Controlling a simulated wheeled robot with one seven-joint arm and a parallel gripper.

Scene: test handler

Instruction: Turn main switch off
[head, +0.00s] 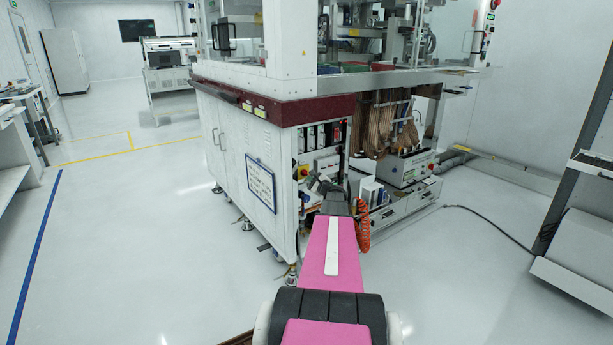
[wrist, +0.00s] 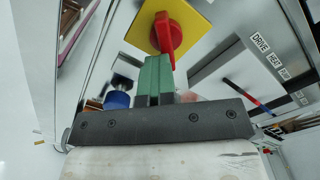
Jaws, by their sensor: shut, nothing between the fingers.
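The main switch is a red rotary handle (wrist: 167,34) on a yellow square plate (wrist: 196,22), at the top middle of the wrist view. In the head view the small red-and-yellow switch (head: 303,172) sits on the machine's lower front panel, just left of my gripper (head: 318,184). In the wrist view the green fingers of my gripper (wrist: 154,74) are shut together with nothing between them. Their tips are right beside the lower part of the red handle. I cannot tell whether they touch it.
A white cabinet door (head: 235,150) with a framed sheet (head: 261,184) stands left of the switch. A blue cylindrical part (wrist: 117,99) is left of the fingers in the wrist view. An orange coiled hose (head: 363,228) hangs beside my arm. The floor at left is clear.

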